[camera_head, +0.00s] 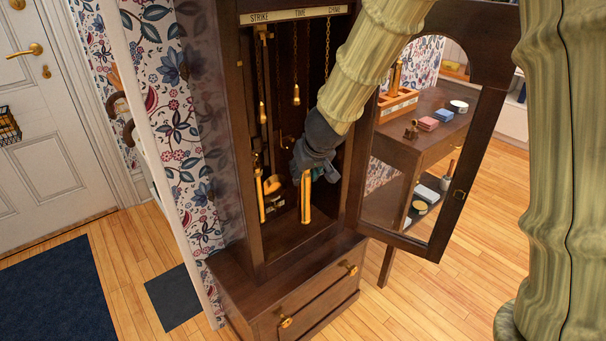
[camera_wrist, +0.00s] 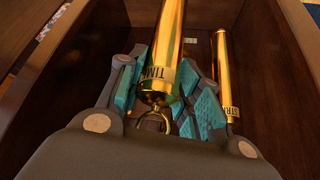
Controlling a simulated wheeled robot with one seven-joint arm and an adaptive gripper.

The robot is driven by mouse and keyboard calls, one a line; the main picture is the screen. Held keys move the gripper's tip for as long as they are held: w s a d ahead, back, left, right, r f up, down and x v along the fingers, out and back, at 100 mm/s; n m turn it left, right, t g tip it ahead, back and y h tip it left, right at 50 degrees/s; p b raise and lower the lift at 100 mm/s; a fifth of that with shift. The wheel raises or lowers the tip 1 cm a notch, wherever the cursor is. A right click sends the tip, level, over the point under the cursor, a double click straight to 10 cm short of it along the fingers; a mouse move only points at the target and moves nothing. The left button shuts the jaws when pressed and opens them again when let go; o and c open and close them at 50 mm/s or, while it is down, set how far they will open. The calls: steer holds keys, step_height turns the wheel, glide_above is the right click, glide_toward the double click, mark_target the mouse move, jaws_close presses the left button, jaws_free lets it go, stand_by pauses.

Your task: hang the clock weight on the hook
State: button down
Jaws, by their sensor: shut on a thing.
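My gripper (camera_head: 314,168) is inside the tall clock case and shut on a brass clock weight (camera_head: 306,203). In the wrist view, the weight (camera_wrist: 166,45) lies between the teal finger pads, its band reading "TIM", with a metal loop at its near end. A second brass weight (camera_head: 260,195) is to the left in the case; the wrist view shows its band (camera_wrist: 231,112) reading "STR". Chains hang under the STRIKE, TIME and CHIME labels. Brass ends show on the left chain (camera_head: 262,112) and middle chain (camera_head: 296,96). My arm partly hides the right chain.
The dark clock case (camera_head: 245,150) surrounds my gripper closely. Its glazed door (camera_head: 468,160) stands open to the right. A brown side table (camera_head: 440,140) with small items is behind the door.

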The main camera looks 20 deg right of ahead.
steer(key=shift+w, duration=0.3)
steer(key=w+a+f+p, duration=0.1)
steer(key=w+a+p, duration=0.1)
steer(key=w, duration=0.5)
steer(key=shift+w+a+f+p, duration=0.25)
steer(key=shift+w+a+p, duration=0.1)
steer(key=shift+a, duration=0.1)
stand_by(1.1)
steer(key=shift+f, duration=0.1)
stand_by(0.7)
